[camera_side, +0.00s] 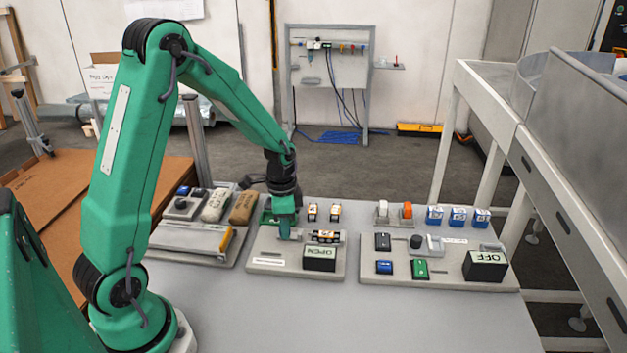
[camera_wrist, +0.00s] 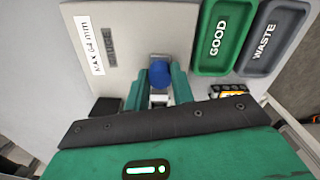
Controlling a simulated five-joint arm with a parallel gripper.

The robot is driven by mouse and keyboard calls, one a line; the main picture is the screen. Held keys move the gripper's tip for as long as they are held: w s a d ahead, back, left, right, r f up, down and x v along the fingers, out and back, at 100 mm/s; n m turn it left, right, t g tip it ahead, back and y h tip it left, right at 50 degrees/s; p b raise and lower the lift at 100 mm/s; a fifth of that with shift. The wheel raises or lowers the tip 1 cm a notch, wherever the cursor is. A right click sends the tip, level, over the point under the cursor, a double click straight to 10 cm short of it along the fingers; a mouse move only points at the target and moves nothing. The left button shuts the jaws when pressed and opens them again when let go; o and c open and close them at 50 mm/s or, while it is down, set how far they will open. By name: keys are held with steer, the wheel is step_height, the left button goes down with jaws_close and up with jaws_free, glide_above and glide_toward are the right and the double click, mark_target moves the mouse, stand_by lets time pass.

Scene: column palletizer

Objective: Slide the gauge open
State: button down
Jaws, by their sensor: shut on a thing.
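The gauge sits on the middle grey board (camera_side: 275,268). Its black display (camera_side: 319,258) shows OPEN, upside down in the side view. My gripper (camera_side: 284,232) is lowered at the gauge, left of a battery-like cell (camera_side: 326,237). In the wrist view, my gripper (camera_wrist: 160,82) is shut on the blue knob (camera_wrist: 160,72), with a green finger on each side. A GAUGE marking and a MAX 54 mm label (camera_wrist: 90,45) lie left of the knob. The gauge's jaws are mostly hidden by my gripper, so I cannot tell their gap.
A green GOOD tray (camera_wrist: 222,40) and a grey WASTE tray (camera_wrist: 272,40) lie right of the knob in the wrist view. Small cells (camera_side: 334,212) stand behind the gauge. A left board (camera_side: 190,254) and a right board (camera_side: 440,277) flank it. The front table is clear.

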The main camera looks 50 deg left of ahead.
steer(key=c, duration=1.2)
jaws_free()
steer(key=shift+s+a, duration=0.1)
steer(key=shift+a, duration=0.05)
steer(key=shift+r, duration=0.15)
steer(key=shift+r, duration=3.8)
steer(key=shift+s+d+r, duration=0.15)
steer(key=shift+d+r, duration=0.1)
steer(key=shift+r, duration=0.1)
steer(key=s+d+r+n+t, duration=0.2)
steer(key=s+d+r, duration=0.1)
steer(key=s+r, duration=0.1)
steer(key=s+d+r+n+t, duration=0.1)
steer(key=s+d+r+n, duration=0.1)
steer(key=s, duration=0.4)
steer(key=s+d+r+n+t, duration=0.2)
steer(key=s+d+r, duration=0.3)
steer(key=r, duration=0.1)
steer(key=shift+r+t, duration=0.3)
steer(key=shift+r, duration=0.1)
